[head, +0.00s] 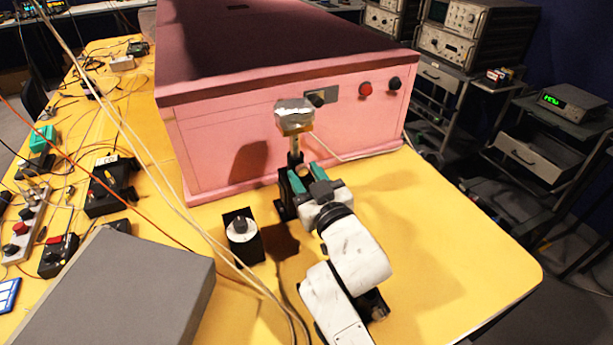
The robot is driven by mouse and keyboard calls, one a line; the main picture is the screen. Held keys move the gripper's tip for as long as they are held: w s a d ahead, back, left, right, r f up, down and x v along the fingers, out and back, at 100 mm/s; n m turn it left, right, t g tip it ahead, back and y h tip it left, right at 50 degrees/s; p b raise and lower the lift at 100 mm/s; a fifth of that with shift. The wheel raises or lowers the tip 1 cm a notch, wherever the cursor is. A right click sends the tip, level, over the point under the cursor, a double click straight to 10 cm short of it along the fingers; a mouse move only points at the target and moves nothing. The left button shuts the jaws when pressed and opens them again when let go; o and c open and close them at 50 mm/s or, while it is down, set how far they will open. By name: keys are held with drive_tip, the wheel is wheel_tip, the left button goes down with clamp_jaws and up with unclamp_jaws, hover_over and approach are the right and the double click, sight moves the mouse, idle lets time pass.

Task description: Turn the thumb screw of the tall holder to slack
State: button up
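The tall holder (285,200) stands on the yellow table in front of the pink box. A small round, pale knob, which looks like the thumb screw (303,171), sits low on the post. My gripper (303,168) reaches up to it from the lower right. Its two green fingers stand apart, one on each side of the knob. Whether they touch it cannot be told. My gripper's body hides part of the holder's lower right side.
The pink box (225,135) rises close behind. A grey case (130,290) and loose cables lie left. The table (450,240) is clear on the right.

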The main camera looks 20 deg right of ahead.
clamp_jaws()
idle(0.3)
drive_tip(key=n+p, duration=0.2)
drive_tip(key=n, duration=0.3)
drive_tip(key=shift+r+p, duration=0.1)
drive_tip(key=shift+p, duration=0.25)
drive_tip(key=n+p, duration=0.2)
drive_tip(key=n, duration=0.2)
drive_tip(key=n+p, duration=0.2)
drive_tip(key=n, duration=0.3)
drive_tip(key=shift+n+p, duration=0.9)
drive_tip(key=shift+n, duration=1.3)
